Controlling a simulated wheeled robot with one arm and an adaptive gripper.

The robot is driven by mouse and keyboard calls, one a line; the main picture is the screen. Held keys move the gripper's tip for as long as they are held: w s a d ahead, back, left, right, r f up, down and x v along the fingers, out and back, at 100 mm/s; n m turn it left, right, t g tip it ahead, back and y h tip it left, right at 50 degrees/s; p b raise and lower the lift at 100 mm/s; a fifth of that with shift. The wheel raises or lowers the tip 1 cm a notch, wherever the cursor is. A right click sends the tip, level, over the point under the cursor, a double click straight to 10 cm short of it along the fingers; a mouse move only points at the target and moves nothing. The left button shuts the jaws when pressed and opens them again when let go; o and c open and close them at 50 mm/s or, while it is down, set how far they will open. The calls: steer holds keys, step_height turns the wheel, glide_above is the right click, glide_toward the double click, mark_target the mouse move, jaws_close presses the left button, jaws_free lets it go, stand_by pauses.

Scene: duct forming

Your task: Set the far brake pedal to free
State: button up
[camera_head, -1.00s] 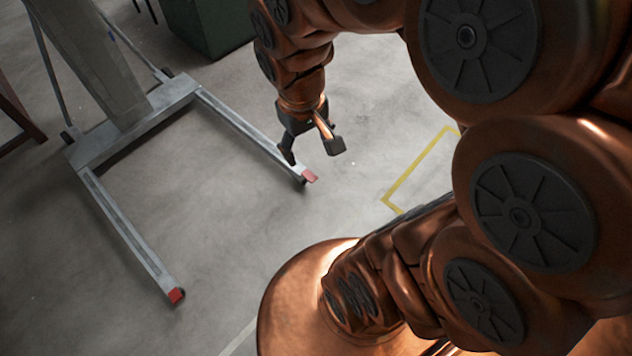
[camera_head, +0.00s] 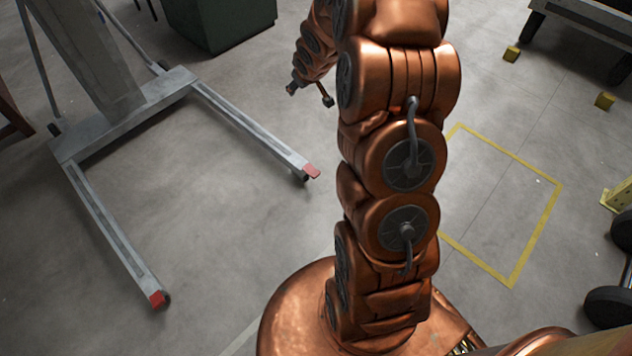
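A grey metal lift stand (camera_head: 128,127) is at the left, with two long legs on the floor. The far brake pedal (camera_head: 312,171) is a small red plate at the end of the far leg, above a dark caster. The near brake pedal (camera_head: 157,299) is a similar red plate at the end of the near leg. The pictures do not show clearly whether either pedal is pressed or raised. My gripper (camera_head: 310,95) shows small above the far pedal in the picture, apart from it. Its fingers are spread and nothing shows between them.
A dark green cabinet (camera_head: 222,25) stands at the back. A yellow floor outline (camera_head: 535,236) lies to the right of my arm. Yellow blocks (camera_head: 512,53) and a dark table (camera_head: 582,22) are at the upper right. The floor between the stand's legs is clear.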

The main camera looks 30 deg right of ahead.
steer(key=t+b, duration=0.2)
steer(key=b, duration=0.2)
glide_above(317, 176)
steer(key=w+a, duration=0.2)
steer(key=w, duration=0.1)
step_height(317, 176, down, 10)
steer(key=f, duration=0.1)
steer(key=w+d+f+n+t+y+b, duration=0.1)
steer(key=d+f+t+b, duration=0.3)
steer(key=f, duration=0.6)
steer(key=w+d+f+n+y+b, duration=0.15)
steer(key=f+b, duration=0.35)
steer(key=f, duration=0.5)
steer(key=s+a+f+t+y+b, duration=0.1)
steer(key=s+f+b, duration=0.3)
steer(key=f, duration=0.4)
steer(key=s+f+m+t+y+b, duration=0.1)
steer(key=s+f+t+b, duration=0.1)
steer(key=s+f+b, duration=0.35)
steer(key=s+a+f+t+y+b, duration=0.1)
steer(key=s+f+y+b, duration=0.1)
steer(key=f, duration=0.7)
steer(key=shift+h, duration=0.25)
steer(key=shift+b+x, duration=1.85)
steer(key=shift+x, duration=1.8)
steer(key=shift+d, duration=0.2)
steer(key=shift+c, duration=0.4)
jaws_close()
